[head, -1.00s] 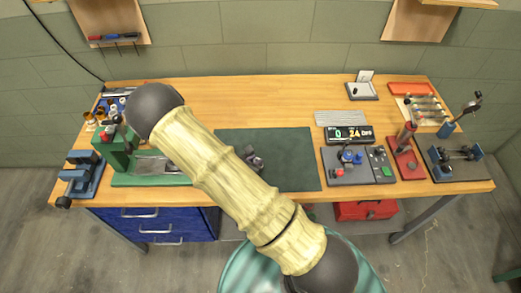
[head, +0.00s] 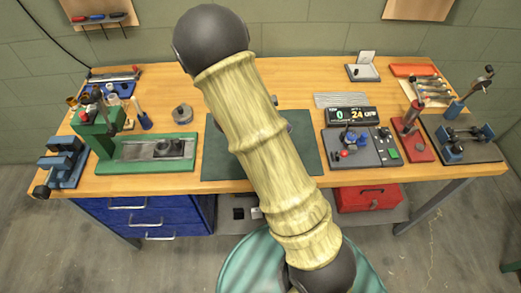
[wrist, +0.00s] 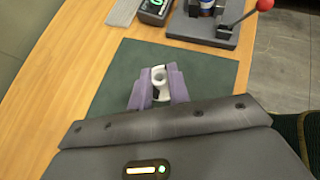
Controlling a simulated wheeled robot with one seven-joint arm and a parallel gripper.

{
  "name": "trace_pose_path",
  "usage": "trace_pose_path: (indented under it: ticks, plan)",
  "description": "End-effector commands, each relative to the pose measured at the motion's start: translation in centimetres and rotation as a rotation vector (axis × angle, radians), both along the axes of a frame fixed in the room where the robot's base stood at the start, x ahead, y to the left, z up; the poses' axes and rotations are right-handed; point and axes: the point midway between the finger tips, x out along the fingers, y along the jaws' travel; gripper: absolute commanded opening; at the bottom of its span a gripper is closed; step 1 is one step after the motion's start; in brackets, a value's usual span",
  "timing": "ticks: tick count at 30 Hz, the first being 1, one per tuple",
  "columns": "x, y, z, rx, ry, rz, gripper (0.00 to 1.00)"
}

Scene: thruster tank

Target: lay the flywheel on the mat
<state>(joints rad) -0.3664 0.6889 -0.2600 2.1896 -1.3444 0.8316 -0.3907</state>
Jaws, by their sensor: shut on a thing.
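The dark green mat (head: 222,160) lies flat in the middle of the wooden bench, partly hidden by my arm. In the wrist view the mat (wrist: 115,75) spreads beneath my gripper (wrist: 158,84). The two lilac fingers are shut on a small pale grey part with a round hole, which looks like the flywheel (wrist: 159,74). It is above the mat in this view; I cannot tell whether it touches. In the head view my arm hides most of the gripper and the held part.
Left of the mat are a green machine (head: 150,165), a grey round piece (head: 182,113) and a blue vise (head: 62,165). Right of it are a control panel (head: 352,150), a counter display (head: 350,115) and a red lever press (head: 410,145). The visible mat is mostly clear.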

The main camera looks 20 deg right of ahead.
Motion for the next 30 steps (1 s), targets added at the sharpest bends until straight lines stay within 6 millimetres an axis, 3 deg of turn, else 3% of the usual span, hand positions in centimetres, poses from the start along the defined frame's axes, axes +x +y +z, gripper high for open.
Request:
trace_pose_path:
  ticks: [1,6,17,30]
  plan:
    - [-0.3,-0.9,-0.6,0.003,-0.005,-0.046,0.00]
    - [-1.4,-2.3,0.4,-0.001,0.005,-0.128,0.00]
    - [-1.5,-2.4,0.6,-0.003,0.009,-0.135,0.00]
    - [-1.5,-2.4,-5.1,-0.004,0.009,-0.134,0.00]
